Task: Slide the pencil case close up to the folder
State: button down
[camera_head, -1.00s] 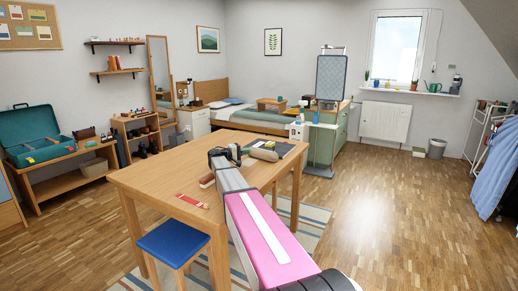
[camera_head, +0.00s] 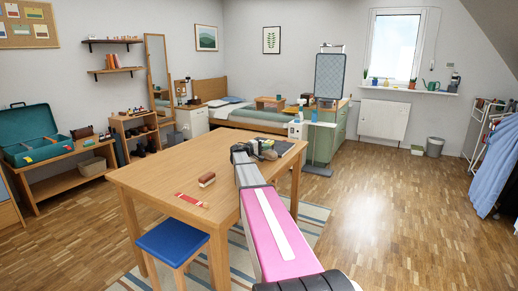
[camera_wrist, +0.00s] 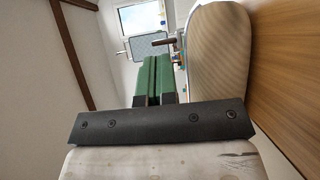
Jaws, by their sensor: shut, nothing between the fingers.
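The pencil case (camera_head: 269,154) is a beige, rounded pouch lying on the wooden table near its back right edge. Its ribbed side fills the right of the wrist view (camera_wrist: 219,55). A dark, flat folder (camera_head: 285,147) lies at the table's back right corner, just beyond the case and partly hidden. My gripper's green fingers (camera_wrist: 152,65) are shut together with nothing between them. They are beside the case, with a narrow gap showing in the wrist view. In the head view my arm hides part of this area, so I cannot tell the gap between case and folder.
A brown block (camera_head: 207,180) and a red item (camera_head: 191,200) lie on the table (camera_head: 160,185) left of my arm. The table's left half is mostly clear. A blue stool (camera_head: 172,241) stands at the near side.

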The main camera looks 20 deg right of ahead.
jog(key=shift+s+d, duration=0.25)
jog(key=shift+d, duration=0.05)
jog(key=shift+d, duration=0.1)
jog(key=shift+s+d, duration=0.55)
jog(key=shift+w, duration=0.1)
jog(key=shift+w+a, duration=0.2)
jog(key=shift+a, duration=0.05)
jog(key=w+a, duration=0.2)
jog(key=a, duration=0.1)
jog(key=shift+w+a, duration=0.1)
jog(key=shift+a, duration=0.15)
jog(key=a, duration=0.3)
jog(key=s+a, duration=0.1)
jog(key=a, duration=0.5)
jog(key=shift+s, duration=0.15)
